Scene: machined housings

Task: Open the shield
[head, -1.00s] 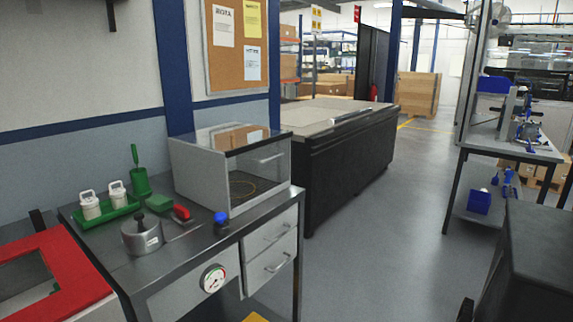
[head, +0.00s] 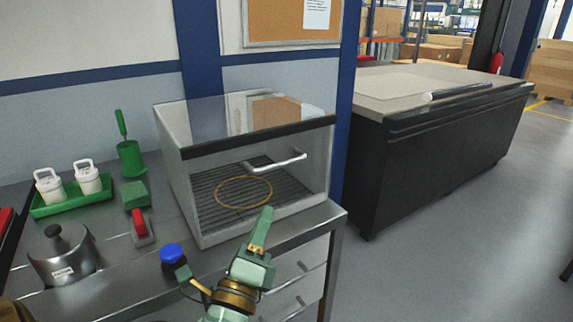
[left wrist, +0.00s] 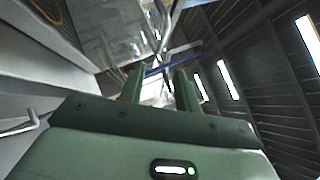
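The shield (head: 285,158) is the clear front panel of a light grey box on the metal bench. It stands closed under a dark top edge, with a silver bar handle (head: 276,162) across it. A brown ring (head: 243,191) shows inside on a ribbed floor. My left gripper (head: 264,222), green with brass-coloured parts, is in front of and below the handle, apart from it. The left wrist view shows its two fingers (left wrist: 159,85) spread with nothing between them. A metal handle (left wrist: 20,128) shows at that view's left edge; I cannot tell which one. My right gripper is not in view.
A blue-capped item (head: 173,254) stands left of my left gripper. A red-handled tool (head: 140,227), a lidded pot (head: 63,258) and a green tray (head: 70,198) with white canisters are farther left. Drawers (head: 292,290) are below the bench top. Open floor lies to the right.

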